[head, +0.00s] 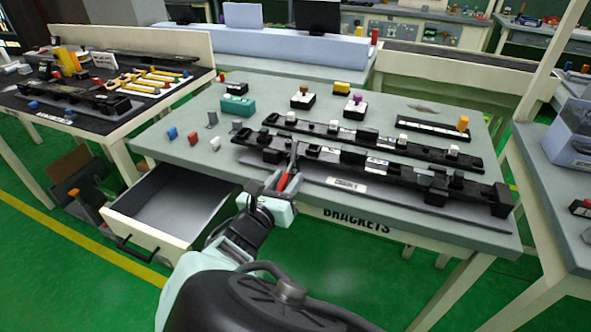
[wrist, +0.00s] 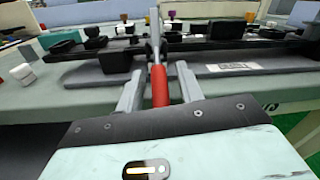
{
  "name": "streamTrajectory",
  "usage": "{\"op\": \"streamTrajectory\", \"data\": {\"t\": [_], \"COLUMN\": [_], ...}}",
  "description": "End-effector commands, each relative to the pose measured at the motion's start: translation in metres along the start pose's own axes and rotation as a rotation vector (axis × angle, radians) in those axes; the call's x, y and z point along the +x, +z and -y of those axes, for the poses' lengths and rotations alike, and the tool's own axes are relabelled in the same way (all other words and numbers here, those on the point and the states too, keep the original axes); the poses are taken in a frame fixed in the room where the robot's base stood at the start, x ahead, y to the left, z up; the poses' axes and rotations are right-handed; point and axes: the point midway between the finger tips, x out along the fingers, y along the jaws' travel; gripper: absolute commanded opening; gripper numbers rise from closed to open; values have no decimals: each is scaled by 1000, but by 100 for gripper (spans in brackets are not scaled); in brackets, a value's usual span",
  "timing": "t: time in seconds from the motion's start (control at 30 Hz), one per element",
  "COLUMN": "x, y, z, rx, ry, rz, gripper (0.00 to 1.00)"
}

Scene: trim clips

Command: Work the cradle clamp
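The cradle clamp shows as a lever with a red grip (head: 283,181) and a grey metal arm (head: 294,155), at the front left of the long black cradle (head: 395,178). In the wrist view the red grip (wrist: 160,88) stands upright in the picture, with the grey arm (wrist: 155,35) beyond it. My gripper (head: 281,187) is at the grip, and in the wrist view my gripper (wrist: 159,82) has one finger on each side of it. A narrow gap shows between the grip and each finger. The clamp's base is partly hidden.
A second black rail (head: 375,139) lies behind the cradle. Small coloured blocks, including a teal one (head: 238,105), stand on the grey table (head: 205,165). An open drawer (head: 172,205) juts out at the front left. A white label (head: 346,185) lies along the cradle's front.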

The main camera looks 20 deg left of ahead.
Motion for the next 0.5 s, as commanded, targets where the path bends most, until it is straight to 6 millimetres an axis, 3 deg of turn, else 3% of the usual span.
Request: {"op": "streamTrajectory", "data": {"t": [0.23, 0.37, 0.5], "x": [0, 0, 0], "y": [0, 0, 0], "z": [0, 0, 0], "rx": [0, 0, 0], "ry": [1, 0, 0], "rz": [0, 0, 0], "gripper": [37, 1, 0]}}
